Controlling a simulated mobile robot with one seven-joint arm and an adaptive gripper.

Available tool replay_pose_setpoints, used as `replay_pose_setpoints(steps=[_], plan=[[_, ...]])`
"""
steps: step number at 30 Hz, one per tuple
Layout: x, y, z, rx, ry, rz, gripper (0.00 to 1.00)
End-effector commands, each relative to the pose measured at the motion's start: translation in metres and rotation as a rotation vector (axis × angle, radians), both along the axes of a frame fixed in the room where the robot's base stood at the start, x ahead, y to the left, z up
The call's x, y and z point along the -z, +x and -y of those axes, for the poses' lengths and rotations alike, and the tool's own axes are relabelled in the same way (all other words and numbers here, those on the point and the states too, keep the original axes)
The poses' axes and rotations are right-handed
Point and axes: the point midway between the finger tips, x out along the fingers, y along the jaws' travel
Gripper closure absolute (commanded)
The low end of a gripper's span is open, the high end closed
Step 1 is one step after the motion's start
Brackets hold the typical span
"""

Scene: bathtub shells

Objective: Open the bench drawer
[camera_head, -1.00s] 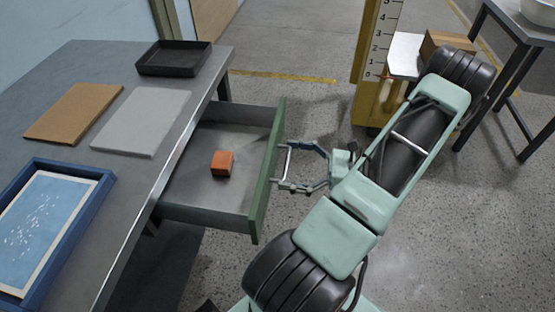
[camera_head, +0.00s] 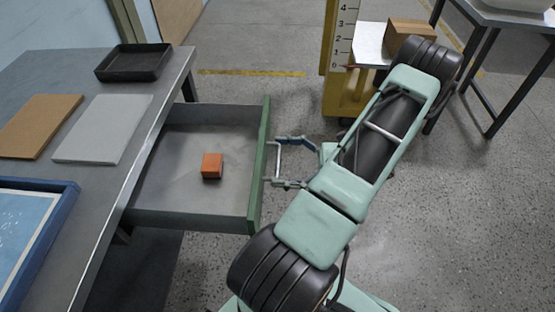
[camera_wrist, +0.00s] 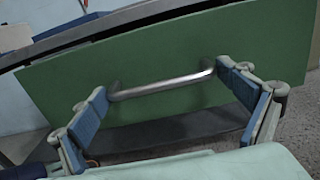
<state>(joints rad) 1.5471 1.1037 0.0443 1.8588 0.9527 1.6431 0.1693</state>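The bench drawer, with a green front (camera_head: 260,165) and grey inside (camera_head: 165,185), is pulled well out from under the bench top (camera_head: 125,170). Its metal bar handle (camera_wrist: 165,86) shows in the wrist view, on the green front (camera_wrist: 160,60). My gripper (camera_head: 285,162) is at the handle. In the wrist view my gripper (camera_wrist: 167,97) has one blue-padded finger at each end of the bar, spread wide along its length and seemingly pressed against both ends. An orange-red block (camera_head: 211,166) lies inside the drawer.
On the bench are a black tray (camera_head: 133,62), a brown board (camera_head: 36,126), a light grey board (camera_head: 103,128) and a blue-framed panel (camera_head: 62,215). A yellow post with a scale (camera_head: 342,60) stands beyond my arm. The right-hand floor (camera_head: 450,220) is clear.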

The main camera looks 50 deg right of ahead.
Motion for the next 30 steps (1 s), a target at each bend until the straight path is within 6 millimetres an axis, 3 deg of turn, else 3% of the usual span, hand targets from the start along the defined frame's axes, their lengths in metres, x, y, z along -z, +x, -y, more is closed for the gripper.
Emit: replay_pose_setpoints(steps=[11,24,30], plan=[[0.0,-0.003,0.005,0.006,-0.004,0.002,0.0],[0.0,-0.069,0.057,0.007,-0.005,0.002,0.0],[-0.001,-0.089,0.072,0.006,-0.005,0.002,0.0]])
